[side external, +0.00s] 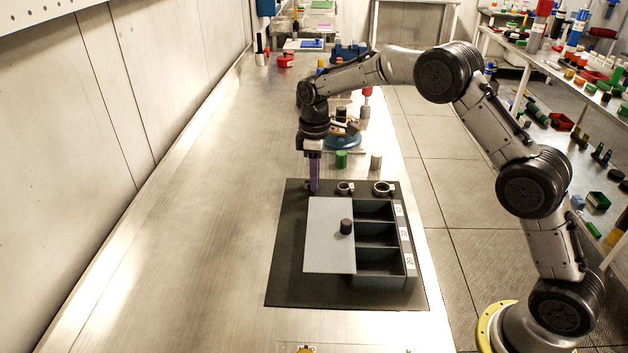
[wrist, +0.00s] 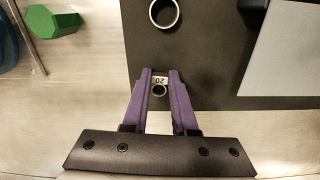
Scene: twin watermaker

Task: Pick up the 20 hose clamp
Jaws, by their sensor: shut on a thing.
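The 20 hose clamp (wrist: 159,91) shows in the wrist view as a small ring with a white tag marked 20. It sits between the purple fingers of my gripper (wrist: 160,82), which are shut on it. In the side view my gripper (side external: 314,188) points straight down at the far left corner of the dark mat (side external: 285,270). The clamp is mostly hidden by the fingers there, and I cannot tell whether it still touches the mat.
Two larger ring clamps stand to the right, one nearer (side external: 345,188) and one farther (side external: 382,188). A dark box (side external: 380,283) with labelled compartments is partly covered by a grey lid (side external: 328,255) with a black knob (side external: 346,226). A green cap (side external: 341,159) stands behind the mat.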

